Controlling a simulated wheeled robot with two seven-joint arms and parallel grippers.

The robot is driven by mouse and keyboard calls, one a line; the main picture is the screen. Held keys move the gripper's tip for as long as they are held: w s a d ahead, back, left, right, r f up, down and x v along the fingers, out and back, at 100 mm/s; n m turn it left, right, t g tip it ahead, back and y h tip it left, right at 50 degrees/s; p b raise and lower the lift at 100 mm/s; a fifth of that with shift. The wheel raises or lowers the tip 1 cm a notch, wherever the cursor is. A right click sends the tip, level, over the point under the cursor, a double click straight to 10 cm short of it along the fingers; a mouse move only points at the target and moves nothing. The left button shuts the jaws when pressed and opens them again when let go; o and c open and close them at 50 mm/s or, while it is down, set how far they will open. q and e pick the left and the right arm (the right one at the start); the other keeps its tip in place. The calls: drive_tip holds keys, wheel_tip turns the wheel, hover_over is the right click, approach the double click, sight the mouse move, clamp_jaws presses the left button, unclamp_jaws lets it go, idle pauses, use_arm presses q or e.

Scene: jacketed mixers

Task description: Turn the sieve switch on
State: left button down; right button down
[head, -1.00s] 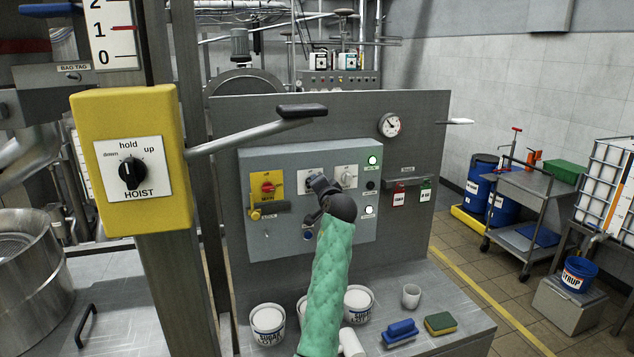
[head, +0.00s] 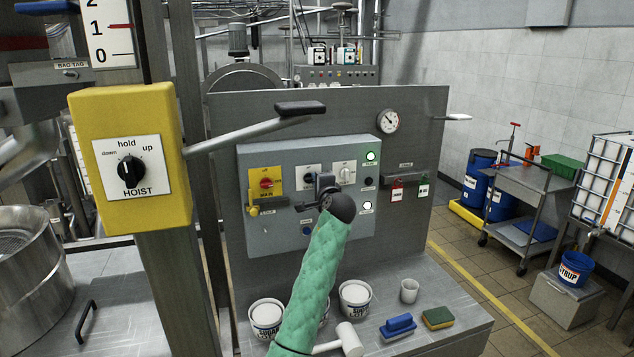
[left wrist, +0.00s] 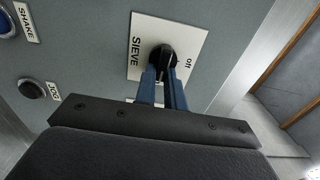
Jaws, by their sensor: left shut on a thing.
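The sieve switch is a black rotary knob (left wrist: 163,57) on a white plate marked SIEVE and off in the left wrist view. My left gripper (left wrist: 165,85) has its two blue fingers shut on this knob. The fingers hide part of the knob and plate, and I cannot tell which way its pointer faces. In the head view my left gripper (head: 322,190) is at the grey control panel (head: 275,235), in front of the middle white switch plate (head: 305,172), covering part of it. My right gripper is not in view.
A red main switch (head: 266,183) on yellow sits left of my gripper, another white-plated switch (head: 346,172) right. Shake (left wrist: 8,24) and jog (left wrist: 32,89) buttons are close by. The hoist box (head: 130,160) and black-gripped lever (head: 300,108) stand left.

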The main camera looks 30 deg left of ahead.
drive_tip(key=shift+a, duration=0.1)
use_arm(q)
drive_tip(key=c, duration=1.5)
unclamp_jaws()
drive_tip(key=shift+a+f, duration=0.1)
drive_tip(key=shift+a, duration=0.1)
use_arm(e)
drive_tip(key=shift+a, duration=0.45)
